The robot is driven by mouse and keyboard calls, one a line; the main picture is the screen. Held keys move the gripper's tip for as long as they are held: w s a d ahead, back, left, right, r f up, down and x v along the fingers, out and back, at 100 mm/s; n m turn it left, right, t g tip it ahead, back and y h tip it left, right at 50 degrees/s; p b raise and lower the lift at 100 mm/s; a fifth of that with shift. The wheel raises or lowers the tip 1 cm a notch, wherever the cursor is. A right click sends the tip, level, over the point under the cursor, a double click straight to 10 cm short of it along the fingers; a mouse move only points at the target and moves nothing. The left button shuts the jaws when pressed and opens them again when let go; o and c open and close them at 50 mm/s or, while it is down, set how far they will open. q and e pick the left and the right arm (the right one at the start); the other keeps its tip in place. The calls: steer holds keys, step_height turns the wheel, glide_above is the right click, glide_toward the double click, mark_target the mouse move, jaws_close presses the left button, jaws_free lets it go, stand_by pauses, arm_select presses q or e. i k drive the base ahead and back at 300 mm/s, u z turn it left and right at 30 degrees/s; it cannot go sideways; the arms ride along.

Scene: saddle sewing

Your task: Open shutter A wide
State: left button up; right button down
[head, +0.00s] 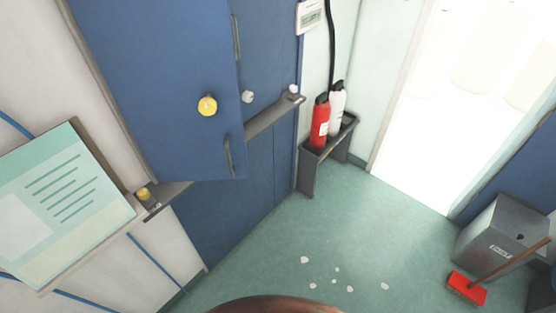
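A blue shutter panel (160,70) with a round yellow knob (207,106) is at the upper left of the head view. It overlaps a second blue panel (268,60) with a white knob (248,96). I can read no letter on either panel, so I cannot tell from markings which is shutter A. A grey ledge (272,118) runs along the panels and partly behind the yellow-knobbed one. A small yellow piece (144,193) sits at its left end and a white one (293,90) at its right end. Neither gripper is in view.
A red extinguisher (320,122) and a white one (337,108) stand in a grey stand (308,174). A bright doorway is at right. White scraps (336,281) lie on the otherwise clear green floor (385,230).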

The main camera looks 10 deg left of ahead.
mark_target(158, 60)
steer(key=z, duration=0.95)
steer(key=i, duration=2)
steer(key=u, duration=3.35)
